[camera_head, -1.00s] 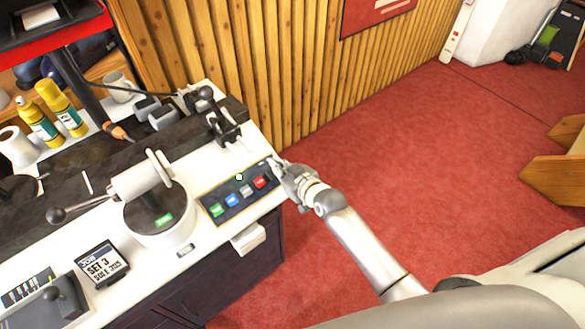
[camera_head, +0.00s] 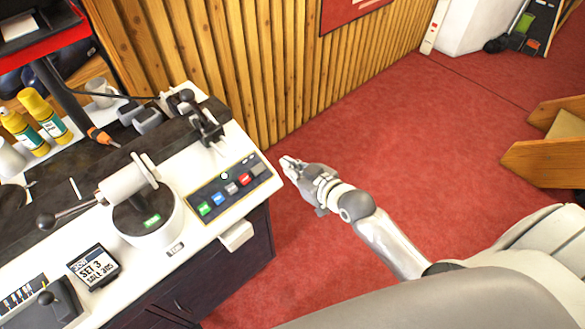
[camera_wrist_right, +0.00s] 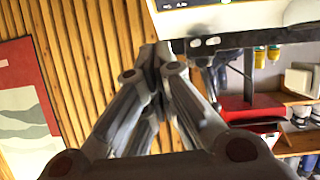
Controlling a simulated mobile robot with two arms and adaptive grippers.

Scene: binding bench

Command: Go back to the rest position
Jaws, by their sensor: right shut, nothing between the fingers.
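My right gripper (camera_head: 290,165) is shut and empty. In the head view it hangs over the red floor, just right of the bench's right edge and apart from the button panel (camera_head: 229,188). In the right wrist view its closed fingers (camera_wrist_right: 154,62) point toward the slatted wood wall and the bench's underside edge. My left gripper is not in view.
The white bench (camera_head: 150,262) carries a lever device (camera_head: 144,216), a black "SET 3" sign (camera_head: 93,267) and a clamp-like fitting (camera_head: 205,125). Yellow bottles (camera_head: 42,117) stand behind. The red floor (camera_head: 420,130) to the right is open, with a wooden piece (camera_head: 540,163) at the far right.

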